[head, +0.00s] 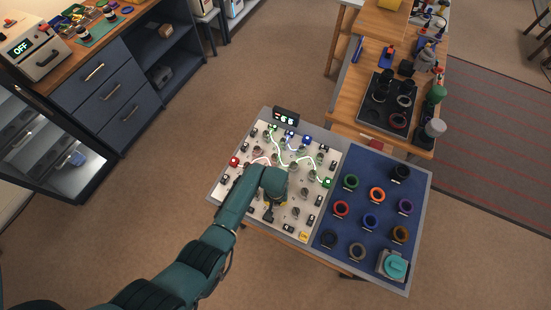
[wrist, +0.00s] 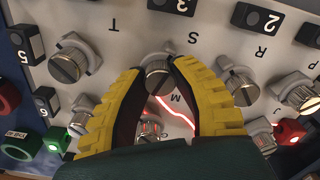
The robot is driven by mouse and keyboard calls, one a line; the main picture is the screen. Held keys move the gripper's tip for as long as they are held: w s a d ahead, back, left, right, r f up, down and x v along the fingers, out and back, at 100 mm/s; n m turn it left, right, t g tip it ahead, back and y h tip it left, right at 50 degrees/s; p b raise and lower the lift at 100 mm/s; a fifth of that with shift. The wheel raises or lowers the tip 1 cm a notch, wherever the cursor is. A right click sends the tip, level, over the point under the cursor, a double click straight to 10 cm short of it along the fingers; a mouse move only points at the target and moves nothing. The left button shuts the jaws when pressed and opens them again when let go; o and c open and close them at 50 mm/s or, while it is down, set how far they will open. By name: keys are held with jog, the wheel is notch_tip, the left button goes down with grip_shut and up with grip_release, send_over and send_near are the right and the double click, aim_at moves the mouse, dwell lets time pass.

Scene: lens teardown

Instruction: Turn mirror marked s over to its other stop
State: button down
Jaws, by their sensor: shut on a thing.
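In the wrist view the mirror marked S is a round silver knob (wrist: 157,72) on the white board, with its letter printed just above it. My gripper (wrist: 158,64) has its two yellow, dark-padded fingers closed around this knob, one on each side. In the head view my gripper (head: 272,204) is over the lower middle of the white board (head: 227,187), and my arm hides the knob there. A red light line runs by the letter M, just below the held knob in the wrist view.
Similar silver knobs stand close on both sides, at the left (wrist: 68,63) and right (wrist: 240,88). Numbered black blocks (wrist: 254,18) line the board's edge. A blue mat (head: 330,218) with several coloured rings lies right of the board.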

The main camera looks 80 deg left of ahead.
jog(key=m, duration=0.4)
jog(key=shift+m, duration=0.4)
jog(key=shift+p, duration=0.3)
jog(key=c, duration=0.8)
grip_release()
notch_tip(320, 180, up, 12)
jog(key=shift+r, duration=0.1)
